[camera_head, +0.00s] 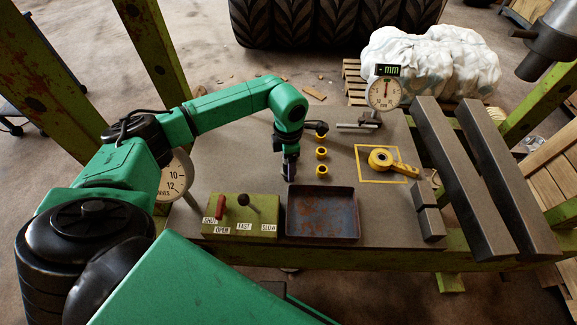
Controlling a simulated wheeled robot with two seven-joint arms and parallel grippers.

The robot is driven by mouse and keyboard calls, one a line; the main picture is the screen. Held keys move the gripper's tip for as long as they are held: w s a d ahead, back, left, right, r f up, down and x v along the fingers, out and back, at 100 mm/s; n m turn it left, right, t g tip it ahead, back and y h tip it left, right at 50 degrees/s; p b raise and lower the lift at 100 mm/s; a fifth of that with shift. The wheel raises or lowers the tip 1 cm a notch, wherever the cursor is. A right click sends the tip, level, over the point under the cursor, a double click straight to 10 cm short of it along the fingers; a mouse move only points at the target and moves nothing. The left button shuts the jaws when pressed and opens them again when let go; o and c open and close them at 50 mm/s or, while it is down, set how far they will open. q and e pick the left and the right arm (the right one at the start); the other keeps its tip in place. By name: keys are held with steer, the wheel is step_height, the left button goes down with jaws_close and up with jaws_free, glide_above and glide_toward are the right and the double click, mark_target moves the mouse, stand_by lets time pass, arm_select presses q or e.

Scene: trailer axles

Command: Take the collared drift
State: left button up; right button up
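Three small yellow-collared pieces stand in a column on the grey bench top: a far one (321,135), a middle one (321,153) and a near one (322,170). They are too small to tell which is the collared drift. My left gripper (289,174) points down just left of the column, apart from the near piece and behind the tray. Its fingers are dark and narrow, and I cannot tell whether they are open. My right gripper is out of view.
A rusty blue tray (322,235) and a green lever box (240,230) line the front edge. A yellow tool (394,163) lies in a yellow-outlined square. A dial gauge (384,93) stands behind. Long steel beams (463,180) block the right side.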

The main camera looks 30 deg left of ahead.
arm_select(q)
steer(key=shift+w+f, duration=0.1)
steer(key=shift+f, duration=0.05)
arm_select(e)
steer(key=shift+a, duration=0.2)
arm_select(q)
jaws_close()
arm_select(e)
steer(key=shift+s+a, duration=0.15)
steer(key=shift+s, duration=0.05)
arm_select(q)
steer(key=shift+r, duration=0.2)
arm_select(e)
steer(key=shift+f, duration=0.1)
